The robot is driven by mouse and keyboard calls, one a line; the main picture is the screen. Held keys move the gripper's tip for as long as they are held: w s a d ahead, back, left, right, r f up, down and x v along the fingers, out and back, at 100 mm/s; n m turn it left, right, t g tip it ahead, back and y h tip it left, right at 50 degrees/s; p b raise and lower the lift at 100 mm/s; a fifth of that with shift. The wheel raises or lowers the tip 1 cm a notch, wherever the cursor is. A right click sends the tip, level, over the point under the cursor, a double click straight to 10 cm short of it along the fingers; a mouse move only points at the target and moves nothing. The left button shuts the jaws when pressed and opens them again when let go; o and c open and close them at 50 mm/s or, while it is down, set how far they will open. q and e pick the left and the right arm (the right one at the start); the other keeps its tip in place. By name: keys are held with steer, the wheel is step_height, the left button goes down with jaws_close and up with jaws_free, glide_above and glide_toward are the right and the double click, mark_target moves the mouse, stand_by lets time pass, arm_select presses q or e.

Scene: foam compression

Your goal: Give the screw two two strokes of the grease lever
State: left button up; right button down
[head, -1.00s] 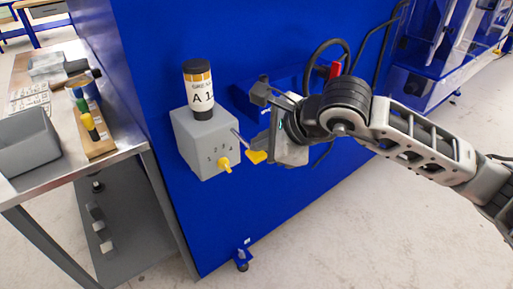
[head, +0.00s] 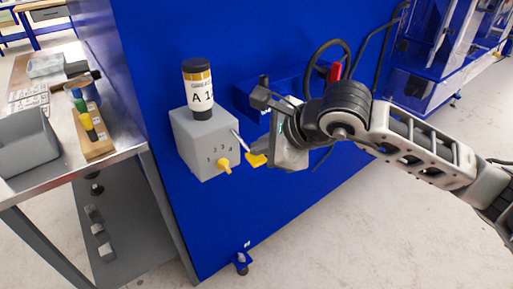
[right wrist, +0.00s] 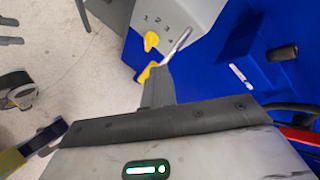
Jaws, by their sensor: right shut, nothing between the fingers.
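A grey grease box (head: 192,150) is fixed to the blue machine panel, with a dark-capped cartridge (head: 199,90) upright on top. Its front has the numbers 1 to 4 and a yellow selector knob (head: 224,165); I cannot tell which number it points at. The grease lever (head: 239,140) is a metal rod on the box's right side with a yellow end (head: 257,160). My right gripper (head: 266,150) is shut and empty beside that end. In the right wrist view, the fingers (right wrist: 160,84) are at the lever's yellow end (right wrist: 146,73); contact is unclear. My left gripper is not seen.
A steel cart (head: 120,148) stands at the left with a grey bin (head: 28,146) and a wooden holder (head: 98,146) of coloured-capped tubes. A black handwheel (head: 313,62) and a red handle (head: 334,72) are behind my right gripper. The floor in front is clear.

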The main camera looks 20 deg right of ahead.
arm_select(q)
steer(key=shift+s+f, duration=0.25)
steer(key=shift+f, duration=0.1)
arm_select(e)
steer(key=shift+f, duration=0.15)
